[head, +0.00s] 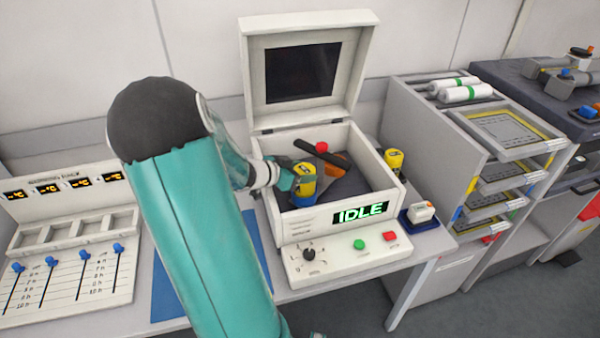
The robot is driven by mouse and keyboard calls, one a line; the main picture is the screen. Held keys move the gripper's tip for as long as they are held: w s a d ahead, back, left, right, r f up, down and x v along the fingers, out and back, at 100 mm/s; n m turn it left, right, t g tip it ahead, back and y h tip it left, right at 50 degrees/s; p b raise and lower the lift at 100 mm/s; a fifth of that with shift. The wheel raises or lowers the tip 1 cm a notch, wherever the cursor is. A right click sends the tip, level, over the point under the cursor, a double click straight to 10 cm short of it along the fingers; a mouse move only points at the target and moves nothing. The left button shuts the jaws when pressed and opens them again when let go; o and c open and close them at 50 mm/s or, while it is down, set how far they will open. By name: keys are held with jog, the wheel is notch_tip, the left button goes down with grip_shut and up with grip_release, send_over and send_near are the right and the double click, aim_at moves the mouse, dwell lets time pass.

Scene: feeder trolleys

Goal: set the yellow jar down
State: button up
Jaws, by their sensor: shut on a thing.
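A yellow jar with a blue band (305,172) is at my gripper (293,180), inside the open white box machine (285,228) with the green IDLE display. My gripper is shut on this jar and holds it from the left side, near the box's left part. The jar looks about upright. I cannot tell whether its base touches the box's dark floor. A second yellow jar (394,158) stands outside the box, by its right side, partly hidden by the wall.
The box's lid (350,50) stands open at the back. A black-handled tool with an orange part (335,157) and a red knob are in the box. A small white device (421,212) sits at the right, a slider panel (65,270) at the left. A shelved trolley (430,110) stands further right.

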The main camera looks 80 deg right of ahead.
jog(key=shift+f, duration=0.25)
jog(key=shift+f, duration=0.15)
jog(key=o, duration=1.6)
jog(key=v, duration=1.2)
